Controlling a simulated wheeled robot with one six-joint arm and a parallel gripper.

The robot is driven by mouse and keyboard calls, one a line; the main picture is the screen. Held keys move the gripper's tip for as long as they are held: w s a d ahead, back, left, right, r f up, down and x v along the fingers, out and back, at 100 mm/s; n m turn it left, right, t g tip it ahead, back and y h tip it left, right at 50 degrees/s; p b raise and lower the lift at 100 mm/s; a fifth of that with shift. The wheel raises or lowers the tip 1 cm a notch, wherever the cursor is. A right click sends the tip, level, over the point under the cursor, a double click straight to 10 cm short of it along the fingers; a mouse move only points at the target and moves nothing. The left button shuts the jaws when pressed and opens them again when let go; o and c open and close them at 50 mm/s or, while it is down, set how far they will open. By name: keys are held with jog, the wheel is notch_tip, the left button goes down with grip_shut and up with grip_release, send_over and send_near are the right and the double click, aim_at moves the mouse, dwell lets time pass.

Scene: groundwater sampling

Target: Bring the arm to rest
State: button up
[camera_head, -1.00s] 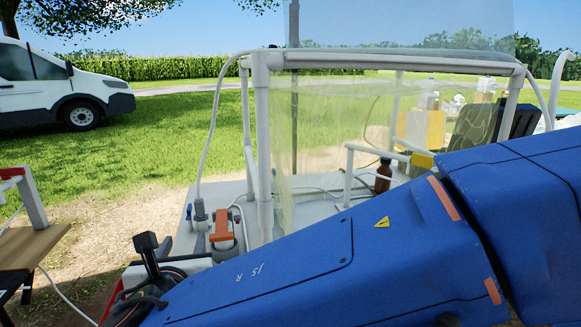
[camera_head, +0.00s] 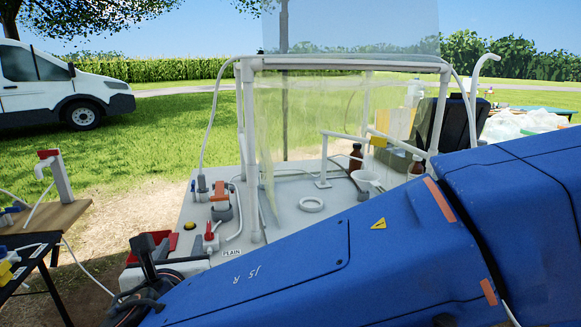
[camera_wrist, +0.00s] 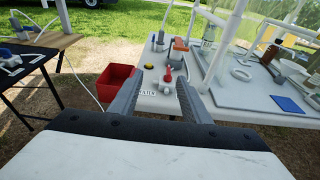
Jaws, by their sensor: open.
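My gripper (camera_wrist: 160,82) is open and empty in the wrist view, its two dark fingers apart above the near left end of the white bench (camera_wrist: 270,103). In the head view my blue arm stretches from the right edge to the lower left, in front of the bench (camera_head: 290,222). The arm hides the near right part of the bench there.
A clear-sided frame (camera_head: 247,150) stands on the bench, with brown bottles (camera_head: 356,157), a white ring (camera_head: 311,204) and an orange-handled fitting (camera_head: 220,195). A red bin (camera_wrist: 117,83) is on the ground. A wooden-topped table (camera_head: 62,215) is at left; grass lies behind.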

jog(key=w+d+f+m+g+h, duration=0.25)
jog(key=d+m, duration=0.25)
jog(key=d, duration=0.6)
jog(key=w+d+f+m+g+h, duration=0.1)
jog(key=w+d+m+h, duration=0.15)
jog(key=d+m, duration=0.6)
jog(key=w+d+f+m+g+h, duration=0.2)
jog(key=d+h, duration=0.1)
jog(key=d, duration=1.1)
jog(key=s+d+f+m+g+y, duration=0.2)
jog(key=s+d+f+m, duration=0.1)
jog(key=s+d+m, duration=0.5)
jog(key=s+d+f+m+g+y, duration=0.2)
jog(key=s+d+f+m, duration=0.2)
jog(key=s+d+m, duration=0.5)
jog(key=s+m, duration=0.1)
jog(key=m, duration=0.5)
jog(key=shift+d+f+g, duration=0.15)
jog(key=shift+g, duration=0.2)
